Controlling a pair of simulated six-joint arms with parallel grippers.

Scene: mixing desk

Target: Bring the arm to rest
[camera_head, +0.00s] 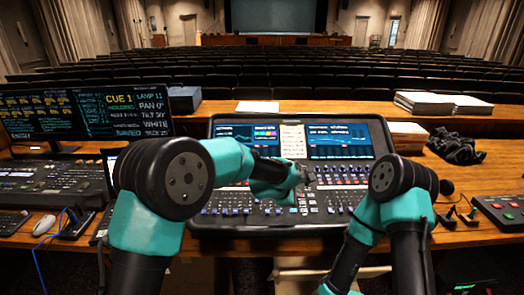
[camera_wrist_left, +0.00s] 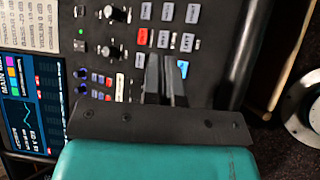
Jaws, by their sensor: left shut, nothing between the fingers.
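My left arm reaches from the left over the mixing desk (camera_head: 220,125). Its left gripper (camera_head: 294,196) is low over the desk's front controls, partly hidden behind the wrist. In the left wrist view the gripper's two dark fingers (camera_wrist_left: 163,72) are close together, shut and empty. They point at a group of red, white and blue buttons (camera_wrist_left: 165,40); I cannot tell whether they touch the desk. My right arm (camera_head: 400,185) bends down at the right front, and its gripper is outside the frame.
Two monitors (camera_head: 125,110) and a smaller console (camera_head: 50,185) stand at left. Papers (camera_head: 425,102), a black cloth (camera_head: 455,148) and a button box (camera_head: 502,210) lie at right. A mouse (camera_head: 44,225) is at the front left. Bare wood shows right of the desk.

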